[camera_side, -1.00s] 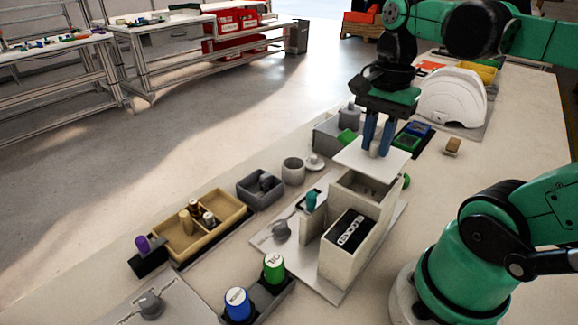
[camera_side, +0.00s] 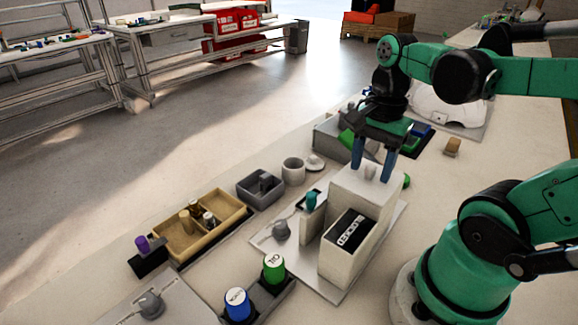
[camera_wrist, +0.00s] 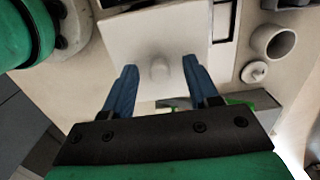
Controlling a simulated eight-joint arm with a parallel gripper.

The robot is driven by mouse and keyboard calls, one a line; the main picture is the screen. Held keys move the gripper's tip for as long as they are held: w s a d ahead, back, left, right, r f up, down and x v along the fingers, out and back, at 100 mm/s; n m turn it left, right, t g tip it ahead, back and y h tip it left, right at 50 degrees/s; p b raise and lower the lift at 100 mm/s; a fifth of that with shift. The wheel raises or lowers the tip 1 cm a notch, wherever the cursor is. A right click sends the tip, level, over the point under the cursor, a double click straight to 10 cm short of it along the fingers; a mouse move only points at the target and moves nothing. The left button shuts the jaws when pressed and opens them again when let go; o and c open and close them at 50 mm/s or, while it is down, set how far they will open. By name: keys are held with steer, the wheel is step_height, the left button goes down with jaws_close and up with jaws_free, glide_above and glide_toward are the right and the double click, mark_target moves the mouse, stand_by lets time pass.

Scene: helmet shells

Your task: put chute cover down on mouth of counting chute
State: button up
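The chute cover (camera_side: 350,184) is a flat white square plate with a small round knob. It lies on top of the tall rear part of the white counting chute (camera_side: 343,265) and hides the mouth there. In the wrist view the cover (camera_wrist: 130,38) fills the upper middle, its knob between and just ahead of my fingers. My gripper (camera_side: 372,172) has its two blue fingers spread wide, one on each side of the knob and clear of it. The wrist view also shows my gripper (camera_wrist: 160,66) open and empty.
A grey cup (camera_side: 293,170), tan tray (camera_side: 182,240), blue and green cylinders (camera_side: 274,268) and a white helmet shell (camera_side: 445,105) are around.

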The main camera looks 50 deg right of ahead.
steer(key=shift+r, duration=0.15)
step_height(320, 180, up, 12)
steer(key=w+a+f+n+t, duration=0.3)
steer(key=w+f+n, duration=0.1)
steer(key=n, duration=0.5)
steer(key=w+a+f+n+t, duration=0.4)
steer(key=f+n, duration=0.3)
steer(key=n, duration=0.2)
steer(key=shift+f+h, duration=0.2)
steer(key=shift+h, duration=0.1)
steer(key=shift+w+a, duration=0.1)
